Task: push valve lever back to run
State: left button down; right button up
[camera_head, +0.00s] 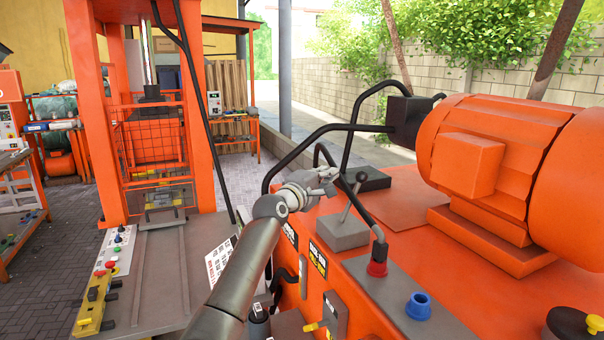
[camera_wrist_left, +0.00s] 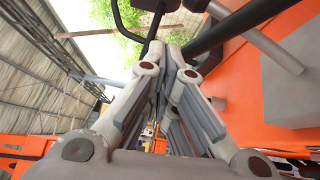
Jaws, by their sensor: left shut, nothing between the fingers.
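The valve lever (camera_head: 352,197) is a thin grey rod with a black knob. It rises tilted from a grey block (camera_head: 342,230) on the orange machine, its knob end leaning right and away. My left gripper (camera_head: 330,181) is just left of the lever's upper part, with its fingers shut and empty. In the left wrist view my gripper's fingers (camera_wrist_left: 172,52) are together at the centre. The lever's grey rod (camera_wrist_left: 258,38) shows there at upper right, apart from the fingers, with its block (camera_wrist_left: 293,80) beside it. My right gripper is not in view.
Black hoses (camera_head: 330,130) arch closely behind my left gripper. A red fitting (camera_head: 377,268) with a hose and a blue cap (camera_head: 418,306) stand in front of the lever block. The large orange motor (camera_head: 500,165) fills the right. An orange press frame (camera_head: 150,130) stands left.

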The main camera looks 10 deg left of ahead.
pick_arm(q)
jog(key=s+a+r+b, duration=0.1)
jog(key=s+r+b, duration=0.1)
jog(key=s, duration=0.5)
jog(key=shift+s+a+r+b, duration=0.2)
jog(key=shift+a+r+b, duration=0.05)
jog(key=shift+a+b, duration=0.05)
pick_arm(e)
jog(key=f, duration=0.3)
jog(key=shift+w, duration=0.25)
pick_arm(q)
jog(key=shift+a, duration=0.1)
